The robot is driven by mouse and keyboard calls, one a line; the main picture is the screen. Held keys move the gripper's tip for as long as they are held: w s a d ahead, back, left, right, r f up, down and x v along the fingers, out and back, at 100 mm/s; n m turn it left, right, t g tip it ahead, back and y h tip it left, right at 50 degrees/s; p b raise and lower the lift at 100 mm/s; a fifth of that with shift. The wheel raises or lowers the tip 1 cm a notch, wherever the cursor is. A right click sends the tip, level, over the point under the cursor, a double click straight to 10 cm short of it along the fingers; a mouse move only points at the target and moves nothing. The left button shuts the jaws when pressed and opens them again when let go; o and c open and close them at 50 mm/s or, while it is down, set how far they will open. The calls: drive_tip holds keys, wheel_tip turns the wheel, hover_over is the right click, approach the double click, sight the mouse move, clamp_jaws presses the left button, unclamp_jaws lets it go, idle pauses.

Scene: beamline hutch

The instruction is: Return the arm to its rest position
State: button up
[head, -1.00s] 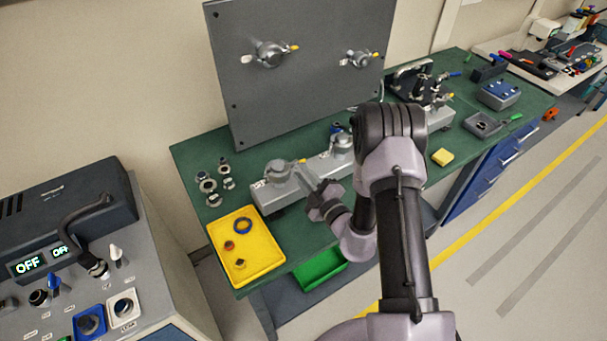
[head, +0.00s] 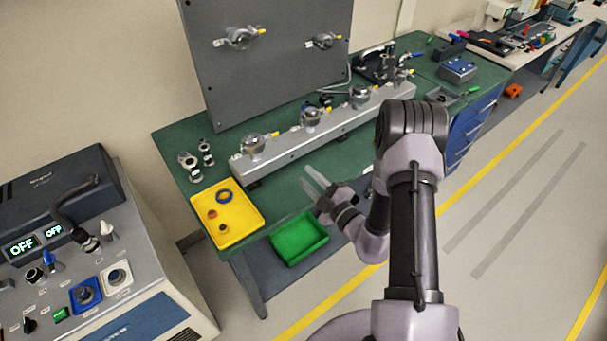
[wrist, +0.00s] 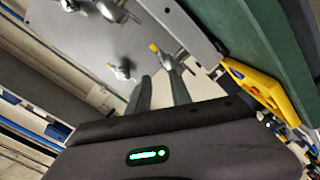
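My gripper (head: 316,181) is in front of the green bench's front edge in the head view, with its two fingers pointing up and to the left. The fingers stand apart and nothing shows between them. In the wrist view the two fingers (wrist: 157,92) also stand apart with a gap between them. The arm is bent at the elbow, to the right of the gripper. The gripper touches nothing that I can see.
The green bench (head: 290,178) carries a grey rail (head: 325,131) with several clamped fittings and a yellow tray (head: 245,232) with small rings. A green bin (head: 300,240) sits lower, below the gripper. A control console (head: 100,250) stands at left. The floor at right is clear.

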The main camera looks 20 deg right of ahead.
drive_tip(key=shift+s+d, duration=0.2)
drive_tip(key=shift+s, duration=0.25)
drive_tip(key=shift+w+f, duration=0.1)
drive_tip(key=shift+w, duration=0.05)
